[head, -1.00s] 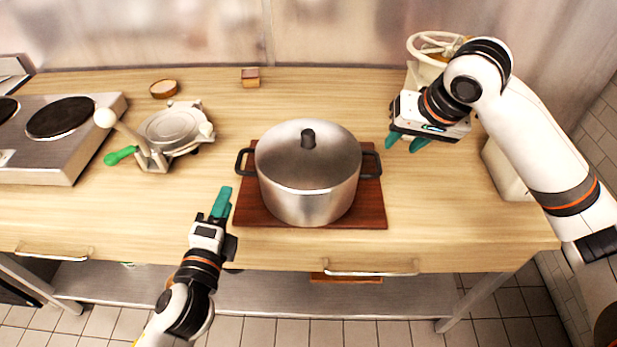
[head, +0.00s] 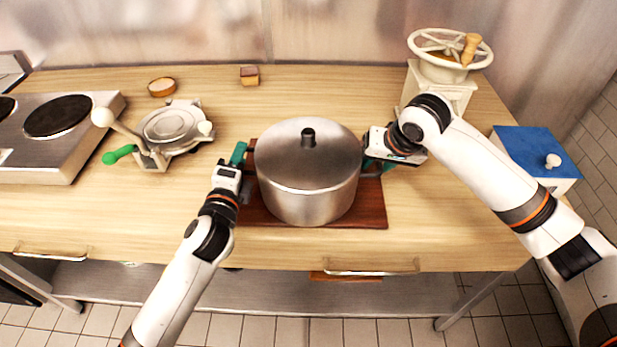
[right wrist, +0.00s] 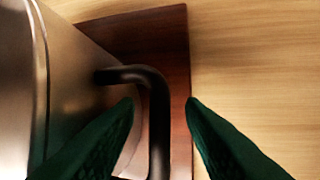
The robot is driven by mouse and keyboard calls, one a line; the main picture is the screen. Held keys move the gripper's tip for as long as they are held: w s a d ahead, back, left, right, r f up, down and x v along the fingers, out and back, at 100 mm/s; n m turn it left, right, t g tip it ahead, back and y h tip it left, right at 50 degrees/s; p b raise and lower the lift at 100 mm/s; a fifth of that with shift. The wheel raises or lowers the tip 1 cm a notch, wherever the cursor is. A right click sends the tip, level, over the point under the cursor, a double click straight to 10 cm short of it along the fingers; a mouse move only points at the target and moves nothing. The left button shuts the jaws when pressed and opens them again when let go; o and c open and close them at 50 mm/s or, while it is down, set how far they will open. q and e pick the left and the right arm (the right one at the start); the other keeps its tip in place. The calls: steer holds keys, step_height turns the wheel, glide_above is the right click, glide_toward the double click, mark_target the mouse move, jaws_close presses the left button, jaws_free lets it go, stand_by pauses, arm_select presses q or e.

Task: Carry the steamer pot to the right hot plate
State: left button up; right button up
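The steamer pot (head: 307,185) is a lidded steel pot with a black knob and black side handles. It stands upright on a dark red-brown board (head: 370,209) on the worktop. My left gripper (head: 240,155) is at the pot's left handle, which it mostly hides; its finger opening is not clear. My right gripper (head: 372,165) is at the right handle. In the right wrist view the right handle (right wrist: 158,120) lies between the two green fingers, which are apart. The hot plate unit (head: 75,155) is at the left, with the right hot plate (head: 57,116) dark and bare.
A press with a green-tipped handle (head: 172,125) stands between the pot and the hot plates. A wooden ring (head: 161,87) and a small block (head: 249,76) lie behind. A wheeled grinder (head: 440,85) and a blue-topped box (head: 536,155) are at the right.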

arm_select(q)
jaws_close()
arm_select(e)
jaws_close()
arm_select(q)
steer(key=shift+f, duration=0.1)
stand_by(1.0)
